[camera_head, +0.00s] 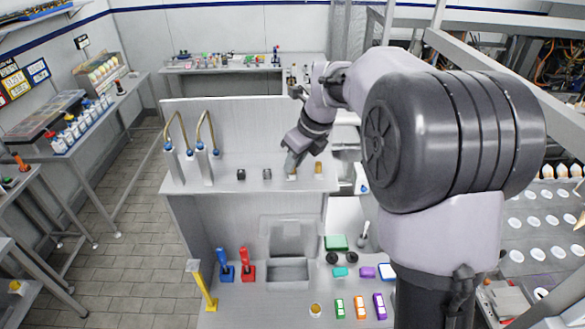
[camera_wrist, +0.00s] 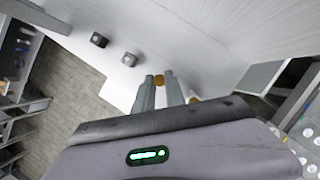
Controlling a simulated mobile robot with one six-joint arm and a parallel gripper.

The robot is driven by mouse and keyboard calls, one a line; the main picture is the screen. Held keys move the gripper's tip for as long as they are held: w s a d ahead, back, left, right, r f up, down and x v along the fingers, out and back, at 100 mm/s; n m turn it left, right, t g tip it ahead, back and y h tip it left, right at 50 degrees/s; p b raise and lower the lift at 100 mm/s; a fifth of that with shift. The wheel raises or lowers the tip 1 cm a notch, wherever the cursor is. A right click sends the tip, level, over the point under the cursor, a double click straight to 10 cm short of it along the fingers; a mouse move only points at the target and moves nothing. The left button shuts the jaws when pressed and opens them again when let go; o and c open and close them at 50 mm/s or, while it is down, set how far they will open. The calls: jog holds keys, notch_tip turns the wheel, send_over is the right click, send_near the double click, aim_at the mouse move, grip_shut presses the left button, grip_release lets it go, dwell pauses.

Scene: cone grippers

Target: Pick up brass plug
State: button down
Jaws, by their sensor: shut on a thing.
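My gripper (camera_wrist: 159,81) points down at the raised grey shelf and is shut on a small orange-brown plug (camera_wrist: 159,79), whose top shows between the fingertips in the wrist view. In the head view my gripper (camera_head: 291,168) hides most of that plug. A golden, brass-coloured plug (camera_head: 318,167) stands upright on the shelf just right of my gripper; in the wrist view it (camera_wrist: 194,100) is partly hidden behind the gripper body. I cannot tell for sure which of the two is the brass one. The held plug is at or very close to the shelf surface.
A black plug (camera_head: 241,174) and a grey plug (camera_head: 267,173) stand in the same row to the left. Two curved brass-coloured pipes (camera_head: 205,130) rise at the shelf's left end. Blue and red joystick-like items (camera_head: 247,265) stand on the lower bench.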

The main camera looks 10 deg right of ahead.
jog(key=shift+r, duration=0.35)
jog(key=v, duration=0.1)
jog(key=b+v, duration=0.1)
jog(key=shift+s+a+r, duration=0.15)
jog(key=shift+a+r, duration=0.1)
jog(key=shift+r, duration=0.2)
jog(key=s+r+b, duration=0.1)
jog(key=s+b, duration=0.3)
jog(key=s, duration=1.1)
jog(key=r+p, duration=0.1)
jog(key=r, duration=0.1)
jog(key=r+p, duration=0.2)
jog(key=r, duration=0.1)
jog(key=shift+a+r+p, duration=0.3)
jog(key=shift+p, duration=0.05)
